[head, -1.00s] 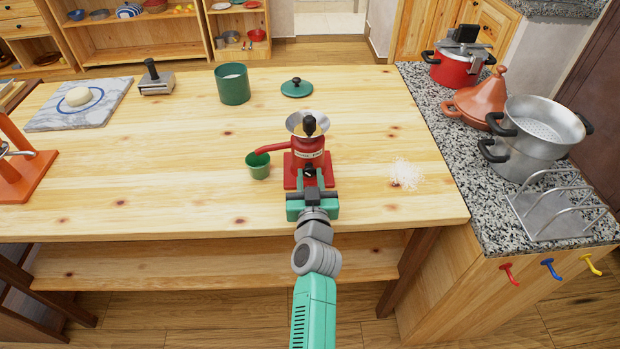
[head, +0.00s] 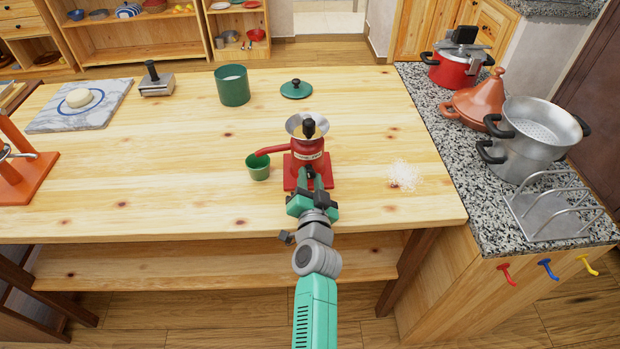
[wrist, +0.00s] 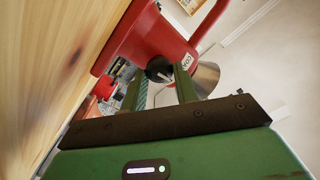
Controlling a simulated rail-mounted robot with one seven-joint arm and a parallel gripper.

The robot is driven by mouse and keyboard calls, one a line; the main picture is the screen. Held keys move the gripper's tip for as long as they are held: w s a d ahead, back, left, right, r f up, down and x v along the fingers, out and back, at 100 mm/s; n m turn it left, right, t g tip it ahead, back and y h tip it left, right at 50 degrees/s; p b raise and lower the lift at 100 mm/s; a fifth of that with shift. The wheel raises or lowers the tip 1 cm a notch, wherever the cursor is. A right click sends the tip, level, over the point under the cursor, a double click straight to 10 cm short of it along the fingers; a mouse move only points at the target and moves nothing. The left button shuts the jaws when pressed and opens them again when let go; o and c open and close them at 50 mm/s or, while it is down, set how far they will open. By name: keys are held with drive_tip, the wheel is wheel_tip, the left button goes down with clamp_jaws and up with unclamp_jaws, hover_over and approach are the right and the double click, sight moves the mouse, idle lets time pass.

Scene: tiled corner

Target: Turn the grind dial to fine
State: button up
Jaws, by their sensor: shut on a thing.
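The red grinder (head: 308,152) stands upright on its red base on the wooden table, with a metal hopper on top and a spout reaching left. The grind dial (wrist: 159,69) is a black knob with a pale pointer mark on the grinder's front. It sits between the fingers of my gripper (wrist: 161,86), which is shut on it. The wrist view is strongly tilted. In the head view my gripper (head: 311,176) meets the grinder's near side and hides the dial. Part of the grinder's label (wrist: 187,60) shows, but I cannot read the dial's setting.
A small green cup (head: 258,170) stands under the spout. A green canister (head: 232,88) and its lid (head: 296,89) stand behind. White grains (head: 404,175) lie on the right. The table front (head: 150,215) is clear.

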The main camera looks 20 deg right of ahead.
drive_tip(key=m, duration=0.5)
drive_tip(key=shift+m+p, duration=0.3)
drive_tip(key=m, duration=0.5)
drive_tip(key=shift+d+f, duration=0.1)
drive_tip(key=shift+f, duration=0.05)
drive_tip(key=shift+m, duration=0.3)
drive_tip(key=o, duration=1)
drive_tip(key=shift+s+p, duration=0.1)
drive_tip(key=shift+p, duration=0.2)
drive_tip(key=p+v, duration=0.4)
drive_tip(key=v, duration=0.3)
drive_tip(key=shift+s+p, duration=0.3)
drive_tip(key=shift+s, duration=0.05)
